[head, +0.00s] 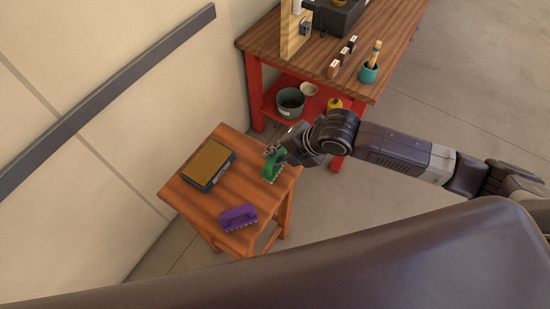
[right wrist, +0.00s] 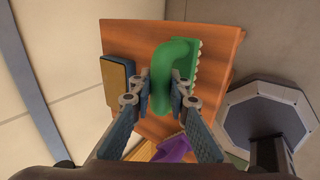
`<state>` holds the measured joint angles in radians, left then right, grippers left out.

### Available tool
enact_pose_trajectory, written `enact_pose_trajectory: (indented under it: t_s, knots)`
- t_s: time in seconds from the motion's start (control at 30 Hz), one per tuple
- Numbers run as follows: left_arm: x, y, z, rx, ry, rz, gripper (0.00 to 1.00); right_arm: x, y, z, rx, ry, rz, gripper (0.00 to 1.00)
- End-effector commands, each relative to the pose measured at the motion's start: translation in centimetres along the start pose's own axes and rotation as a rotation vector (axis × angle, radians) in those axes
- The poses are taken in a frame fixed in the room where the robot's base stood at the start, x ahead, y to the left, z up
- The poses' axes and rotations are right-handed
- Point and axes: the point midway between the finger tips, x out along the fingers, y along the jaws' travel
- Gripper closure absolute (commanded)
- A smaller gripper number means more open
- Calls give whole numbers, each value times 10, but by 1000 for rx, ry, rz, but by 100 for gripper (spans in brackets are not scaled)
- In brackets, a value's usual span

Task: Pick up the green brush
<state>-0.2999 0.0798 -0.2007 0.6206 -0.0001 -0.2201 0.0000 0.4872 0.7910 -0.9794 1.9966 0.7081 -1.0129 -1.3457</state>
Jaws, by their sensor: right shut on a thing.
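The green brush (head: 271,166) is at the right side of a small wooden table (head: 236,148). My right gripper (head: 274,152) is at its top, with the arm coming in from the right. In the right wrist view the green brush (right wrist: 166,72) has its curved handle between the two fingers of my right gripper (right wrist: 162,92), which is shut on it. The bristle edge shows to the right of the handle. I cannot tell whether the brush touches the tabletop. My left gripper is not in view.
A purple brush (head: 238,217) and a dark box with a tan top (head: 209,163) share the small table. A red-framed workbench (head: 290,58) stands behind, holding a teal cup (head: 368,73). A wall is at the left; open floor lies at the right.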

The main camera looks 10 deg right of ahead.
Motion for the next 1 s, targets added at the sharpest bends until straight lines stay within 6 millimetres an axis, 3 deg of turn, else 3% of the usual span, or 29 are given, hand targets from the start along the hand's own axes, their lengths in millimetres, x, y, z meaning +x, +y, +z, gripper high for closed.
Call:
enact_pose_trajectory:
  t_s: [0.6,0.8,1.0]
  knots:
    - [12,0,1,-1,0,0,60,-128,87,0,-4,-4,5,100]
    - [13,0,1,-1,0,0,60,-149,100,0,-3,-1,3,100]
    - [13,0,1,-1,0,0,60,-154,103,-1,-2,0,2,100]
